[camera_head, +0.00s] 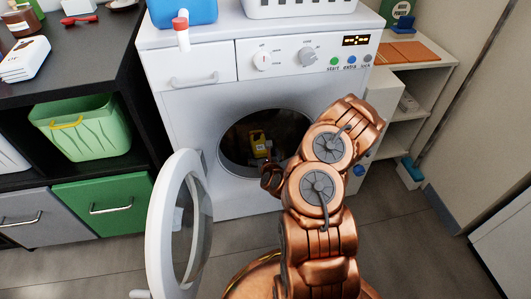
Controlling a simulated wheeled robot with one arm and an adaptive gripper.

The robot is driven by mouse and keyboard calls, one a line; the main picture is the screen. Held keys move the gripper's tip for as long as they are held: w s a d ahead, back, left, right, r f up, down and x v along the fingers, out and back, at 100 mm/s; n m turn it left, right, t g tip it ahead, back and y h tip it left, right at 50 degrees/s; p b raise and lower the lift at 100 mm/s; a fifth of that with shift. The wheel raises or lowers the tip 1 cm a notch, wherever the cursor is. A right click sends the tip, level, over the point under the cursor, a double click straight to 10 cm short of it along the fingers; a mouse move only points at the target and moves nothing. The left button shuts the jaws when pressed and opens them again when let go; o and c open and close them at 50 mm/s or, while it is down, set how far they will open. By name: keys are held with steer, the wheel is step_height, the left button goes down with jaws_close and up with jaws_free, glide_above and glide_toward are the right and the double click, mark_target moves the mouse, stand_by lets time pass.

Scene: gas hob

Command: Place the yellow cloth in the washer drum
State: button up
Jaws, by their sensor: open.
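The washer (230,105) stands ahead with its round door (163,225) swung open to the left. A small yellow item (258,141), which looks like the yellow cloth, shows inside the dark drum (236,132), near the middle of the opening. Its shape is too small to make out fully. My gripper (267,164) is at the drum opening, just below the yellow item, and is open. Its fingers are small and dark here, and I cannot tell whether they touch the item. My copper arm covers the right side of the opening.
A green basket (80,133) with a yellow handle sits on the left shelf. Open shelves (410,95) stand right. Floor is clear right of the door.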

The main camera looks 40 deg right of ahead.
steer(key=shift+p+v, duration=1.55)
steer(key=shift+v, duration=0.1)
